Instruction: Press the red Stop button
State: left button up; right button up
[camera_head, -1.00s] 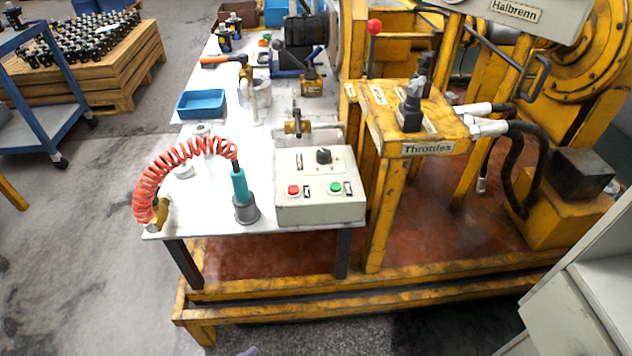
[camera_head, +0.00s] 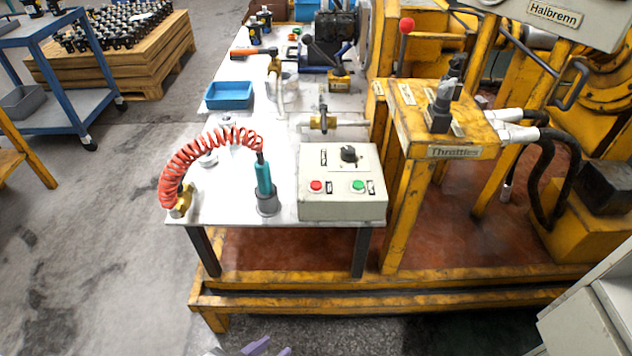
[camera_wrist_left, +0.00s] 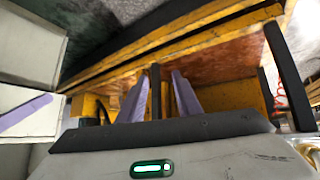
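The red Stop button (camera_head: 316,187) sits on the front left of a pale control box (camera_head: 341,207), near the front edge of the white table. A green button (camera_head: 358,187) is to its right and a black knob (camera_head: 348,154) is above. My left gripper (camera_head: 268,347) shows only as purple fingertips at the bottom edge of the head view, well below and in front of the box. In the left wrist view its two fingers (camera_wrist_left: 158,98) stand apart with nothing held between them. A purple bar (camera_wrist_left: 25,114) at the wrist view's left may be a finger of my right gripper.
A teal tool in a grey holder (camera_head: 266,190) with a coiled red hose (camera_head: 190,152) stands left of the box. The yellow Throttles stand (camera_head: 452,152) is close on the right. A yellow base frame (camera_head: 300,298) runs below the table. A pale cabinet (camera_head: 590,325) is at lower right.

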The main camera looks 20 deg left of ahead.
pick_arm(q)
grip_shut()
dwell(1.5)
